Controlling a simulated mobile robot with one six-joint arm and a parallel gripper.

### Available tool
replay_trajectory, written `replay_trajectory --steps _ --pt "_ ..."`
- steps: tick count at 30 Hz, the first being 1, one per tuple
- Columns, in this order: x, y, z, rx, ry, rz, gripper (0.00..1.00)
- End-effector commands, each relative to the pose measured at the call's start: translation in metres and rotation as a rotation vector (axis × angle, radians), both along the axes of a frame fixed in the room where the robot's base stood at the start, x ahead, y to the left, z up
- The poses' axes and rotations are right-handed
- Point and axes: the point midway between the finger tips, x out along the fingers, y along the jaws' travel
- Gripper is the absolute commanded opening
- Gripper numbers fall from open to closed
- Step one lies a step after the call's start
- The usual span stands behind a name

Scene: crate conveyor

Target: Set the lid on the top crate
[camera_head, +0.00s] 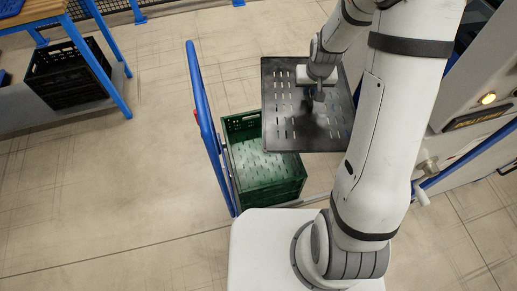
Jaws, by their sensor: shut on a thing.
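A dark, flat lid (278,128) with rows of slots hangs level from my gripper (319,92). My gripper is shut on it near its middle; the exact grip is partly hidden by the wrist. A green crate (272,187) stands below and to the left of the lid. The lid's near left part overlaps the crate's far right part in the view, and the lid appears above it, apart from it. The crate's far right side is hidden under the lid, so I cannot tell whether other crates are stacked there.
A blue cart handle (203,100) rises at the green crate's left. A black crate (67,75) sits under a blue-legged table at the upper left. A white machine with a yellow lamp (488,98) stands at the right.

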Motion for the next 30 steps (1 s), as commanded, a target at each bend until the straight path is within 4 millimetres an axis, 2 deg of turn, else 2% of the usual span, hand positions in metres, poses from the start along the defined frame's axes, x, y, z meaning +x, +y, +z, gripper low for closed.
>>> replay_trajectory --steps 1,9,24,30 --pt "0.003 0.007 -0.027 0.000 -0.001 0.015 0.00" --pt "0.015 0.044 -0.094 0.000 -0.001 0.081 0.00" --pt "0.027 0.116 -0.211 0.000 -0.001 0.202 0.00" --pt "0.028 0.137 -0.240 0.000 -0.001 0.237 0.00"
